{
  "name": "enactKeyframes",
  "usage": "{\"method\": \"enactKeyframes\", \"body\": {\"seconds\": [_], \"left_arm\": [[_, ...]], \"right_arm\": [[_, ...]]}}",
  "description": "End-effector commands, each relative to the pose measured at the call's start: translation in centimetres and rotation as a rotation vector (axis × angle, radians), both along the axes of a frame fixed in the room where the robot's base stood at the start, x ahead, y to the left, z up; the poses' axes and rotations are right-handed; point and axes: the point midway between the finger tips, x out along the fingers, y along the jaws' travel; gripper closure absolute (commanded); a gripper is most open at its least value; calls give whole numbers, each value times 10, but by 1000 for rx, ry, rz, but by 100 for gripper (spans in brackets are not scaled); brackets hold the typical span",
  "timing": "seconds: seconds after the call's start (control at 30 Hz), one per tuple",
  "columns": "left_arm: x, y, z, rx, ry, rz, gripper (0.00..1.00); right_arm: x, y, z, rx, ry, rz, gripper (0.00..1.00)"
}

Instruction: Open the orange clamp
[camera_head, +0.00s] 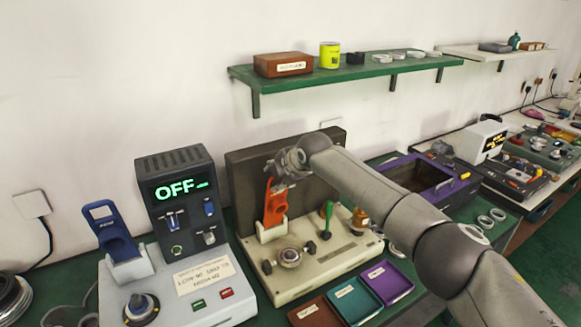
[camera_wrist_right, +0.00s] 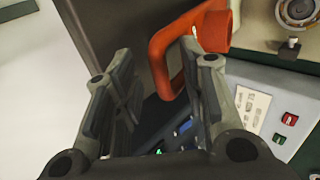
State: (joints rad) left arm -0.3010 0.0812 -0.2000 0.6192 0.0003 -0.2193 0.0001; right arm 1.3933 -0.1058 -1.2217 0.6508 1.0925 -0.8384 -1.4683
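The orange clamp (camera_head: 276,206) stands upright in a white holder on the beige fixture. My right gripper (camera_head: 271,178) is at the top of the clamp and partly covers it. In the right wrist view, the clamp's looped orange handle (camera_wrist_right: 163,38) reaches down between the fingertips of my right gripper (camera_wrist_right: 157,68). The fingers are apart. The handle is close to the right-hand finger, which hides part of it; I cannot tell if they touch. My left gripper is in neither view.
A grey control box (camera_head: 176,200) reading OFF and a blue clamp (camera_head: 110,236) stand to the left. A green-handled lever (camera_head: 326,214) is right of the orange clamp. Small trays (camera_head: 356,303) lie in front. A green shelf (camera_head: 345,74) hangs above.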

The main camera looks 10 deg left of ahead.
Motion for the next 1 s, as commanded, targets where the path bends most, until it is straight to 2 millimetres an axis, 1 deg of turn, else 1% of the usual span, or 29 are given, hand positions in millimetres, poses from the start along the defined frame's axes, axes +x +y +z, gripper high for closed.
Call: {"method": "enactKeyframes", "body": {"seconds": [0.03, 0.43, 0.8, 1.0], "left_arm": [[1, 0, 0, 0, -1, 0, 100], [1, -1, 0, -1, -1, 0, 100], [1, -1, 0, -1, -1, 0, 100], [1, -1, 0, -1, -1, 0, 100]], "right_arm": [[-1, 0, 7, 6, -8, 4, 66], [-25, -19, 32, 4, -9, 1, 66], [-55, -40, 66, 4, -10, 0, 66], [-66, -48, 79, 5, -9, -1, 66]]}}
